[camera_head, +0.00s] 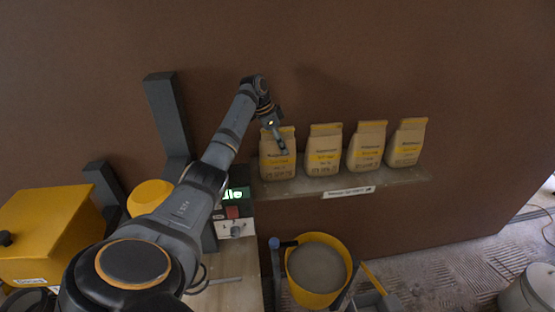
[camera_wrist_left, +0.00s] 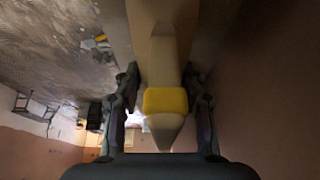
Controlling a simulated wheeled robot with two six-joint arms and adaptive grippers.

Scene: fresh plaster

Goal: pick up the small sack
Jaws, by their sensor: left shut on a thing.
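The leftmost small sack (camera_head: 278,167), beige with a yellow band and dark print, is upright at the left end of a wall shelf (camera_head: 385,183). My left gripper (camera_head: 274,138) reaches it from above and is shut on its upper part. In the left wrist view, the two fingers of the left gripper (camera_wrist_left: 164,88) stand on either side of the sack's yellow top (camera_wrist_left: 166,101). Whether the sack's base touches the shelf is hard to tell. My right gripper is not in view.
Three similar sacks (camera_head: 323,152) stand in a row to the right on the shelf, the nearest close beside. Below are a yellow bucket (camera_head: 319,267) of grey material and a device with a lit green display (camera_head: 235,195). A yellow box (camera_head: 45,232) is at left.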

